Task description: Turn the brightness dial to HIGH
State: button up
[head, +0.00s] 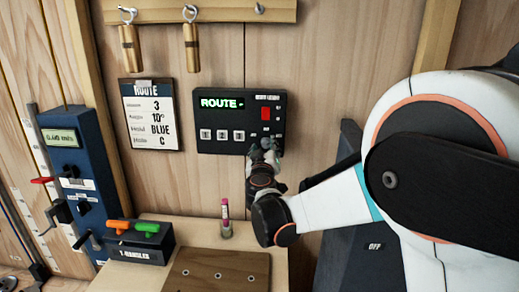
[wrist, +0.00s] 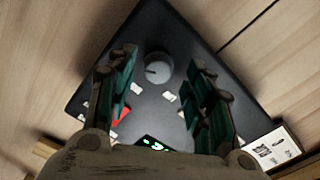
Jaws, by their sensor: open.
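The brightness dial (wrist: 158,68) is a round grey knob with a light pointer line, on a black control panel (wrist: 178,38). Small white labels (wrist: 168,96) sit around it; I cannot read them. My gripper (head: 265,148) is at the lower right of the panel (head: 240,96) in the head view and covers the dial there. In the wrist view its two green-padded fingers stand open, one on each side of the dial, apart from it. Whether the fingertips reach the dial's depth is unclear.
The panel also has a green ROUTE display (head: 220,103), a red switch (head: 266,113) and three white buttons (head: 222,135). A route card (head: 150,114) hangs left of it. Below are a handle box (head: 140,247), a pink-capped tube (head: 226,220) and a wooden board (head: 218,275).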

jog(key=s, duration=1.1)
jog(key=shift+a, duration=0.2)
